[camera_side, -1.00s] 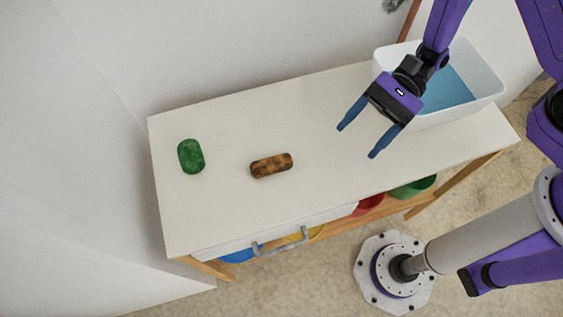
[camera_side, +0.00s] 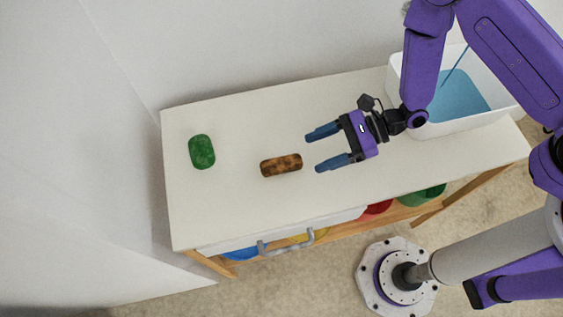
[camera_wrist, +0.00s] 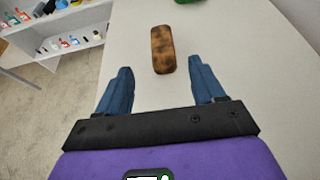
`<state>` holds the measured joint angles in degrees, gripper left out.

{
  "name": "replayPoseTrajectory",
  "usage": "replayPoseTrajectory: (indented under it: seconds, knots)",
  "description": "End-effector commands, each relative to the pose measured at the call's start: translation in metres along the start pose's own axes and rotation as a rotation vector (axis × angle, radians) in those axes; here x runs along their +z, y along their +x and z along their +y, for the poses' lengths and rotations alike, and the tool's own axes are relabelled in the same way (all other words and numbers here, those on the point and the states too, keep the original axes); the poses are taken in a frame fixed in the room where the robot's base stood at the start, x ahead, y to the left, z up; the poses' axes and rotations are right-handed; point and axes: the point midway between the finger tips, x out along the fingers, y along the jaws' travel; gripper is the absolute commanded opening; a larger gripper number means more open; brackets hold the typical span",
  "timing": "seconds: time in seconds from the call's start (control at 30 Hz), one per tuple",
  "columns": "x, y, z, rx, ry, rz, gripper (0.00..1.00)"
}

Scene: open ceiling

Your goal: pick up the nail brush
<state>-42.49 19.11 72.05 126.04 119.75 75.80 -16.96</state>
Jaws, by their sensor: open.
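The nail brush appears to be the brown, dark-mottled block (camera_side: 281,165) lying on the white table; no bristles show. It also shows in the wrist view (camera_wrist: 162,49), beyond the fingertips and roughly between their lines. My gripper (camera_side: 314,151) is open and empty, its two blue fingers pointing left toward the brown block. The fingertips are a short way right of the block and apart from it. In the wrist view the open fingers (camera_wrist: 159,78) stand on either side with bare table between them.
A green rounded block (camera_side: 202,151) lies on the table's left part. A white tub (camera_side: 470,124) with a blue inside stands at the right end. The white tabletop (camera_side: 235,210) is otherwise clear. A drawer handle (camera_side: 285,243) juts from the front. A shelf with bottles (camera_wrist: 60,40) shows in the wrist view.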

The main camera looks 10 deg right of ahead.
Motion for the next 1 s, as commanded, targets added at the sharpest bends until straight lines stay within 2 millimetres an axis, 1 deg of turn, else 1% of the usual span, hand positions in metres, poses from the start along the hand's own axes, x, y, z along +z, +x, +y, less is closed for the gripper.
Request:
replayPoseTrajectory:
  seconds: [0.03,0.2,0.47,0.7,0.8,1.0]
  knots:
    - [0.000,0.011,0.001,0.005,-0.004,0.000,0.68]
    - [0.000,0.036,0.001,0.003,-0.003,0.000,0.68]
    - [0.000,0.052,0.000,0.002,-0.001,0.000,0.68]
    - [-0.002,0.084,-0.003,0.005,-0.004,-0.001,0.68]
    - [-0.002,0.094,-0.004,0.002,-0.002,-0.001,0.68]
    - [-0.002,0.099,-0.004,0.001,0.000,0.000,0.68]
